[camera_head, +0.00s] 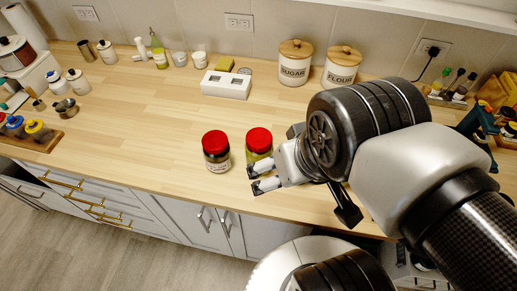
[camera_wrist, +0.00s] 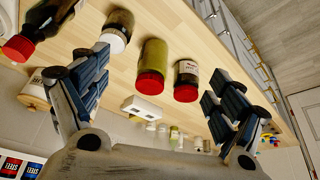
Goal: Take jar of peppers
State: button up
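Two jars with red lids stand upright near the front of the counter. One, with yellow-green contents (camera_head: 258,152), is just behind my gripper (camera_head: 258,178) in the head view; in the wrist view this jar (camera_wrist: 153,62) appears between the spread fingers. The other, with dark contents and a pale label (camera_head: 217,162), stands to its left and also shows in the wrist view (camera_wrist: 187,75). I cannot read which holds peppers; the yellow-green contents look most like it. My gripper is open and empty, with no visible contact with either jar.
Sugar (camera_head: 294,65) and flour (camera_head: 341,70) canisters and a white block-like holder (camera_head: 226,84) stand behind. In the wrist view, a white-lidded jar (camera_wrist: 118,30) and a red-capped dark bottle (camera_wrist: 38,28) stand nearby. Counter left of the jars is clear.

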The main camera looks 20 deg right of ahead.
notch_tip(320, 180, up, 2)
jog(key=m+g+p, duration=0.2)
jog(key=g+p, duration=0.3)
jog(key=p, duration=0.6)
send_over(257, 139)
jog(key=shift+m, duration=0.3)
notch_tip(257, 139, down, 12)
jog(key=b, duration=0.3)
jog(key=shift+w+d+f+b, duration=0.15)
jog(key=shift+f+b, duration=0.5)
jog(key=shift+f, duration=0.75)
jog(key=shift+w+d+f+b, duration=0.15)
jog(key=shift+f+b, duration=0.5)
jog(key=shift+f, duration=0.7)
jog(key=shift+s+r, duration=0.1)
jog(key=shift+c, duration=0.6)
jog(key=c, duration=1.7)
jog(key=shift+o, duration=0.2)
jog(key=shift+r, duration=0.1)
